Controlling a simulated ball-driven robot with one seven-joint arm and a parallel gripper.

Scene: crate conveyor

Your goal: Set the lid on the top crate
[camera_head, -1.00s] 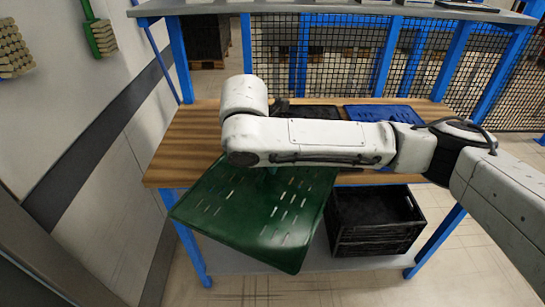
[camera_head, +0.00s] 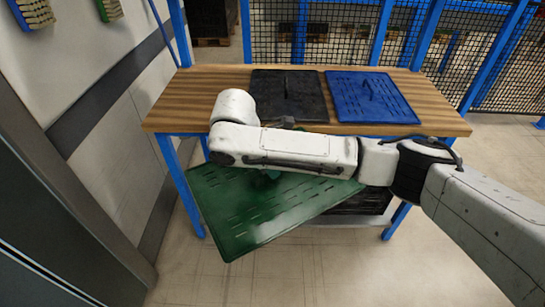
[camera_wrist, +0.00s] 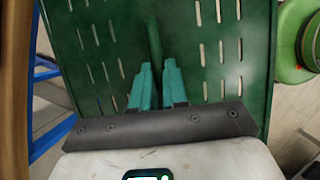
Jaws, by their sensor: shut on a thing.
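A dark green slotted lid (camera_head: 240,218) hangs in front of the wooden bench, held by my gripper. It also fills most of the wrist view (camera_wrist: 205,60). My gripper (camera_wrist: 155,75) has teal fingers shut on the lid's raised handle (camera_wrist: 154,42). In the head view my arm hides the gripper and part of the lid. A black crate (camera_head: 352,207) is partly seen on the shelf under the bench, behind the lid. I cannot see a stack with a clear top crate.
A black lid (camera_head: 290,95) and a blue lid (camera_head: 370,98) lie on the wooden bench (camera_head: 190,95). A wall stands close at left. A round green object (camera_wrist: 295,35) shows at right in the wrist view. Open floor lies in front.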

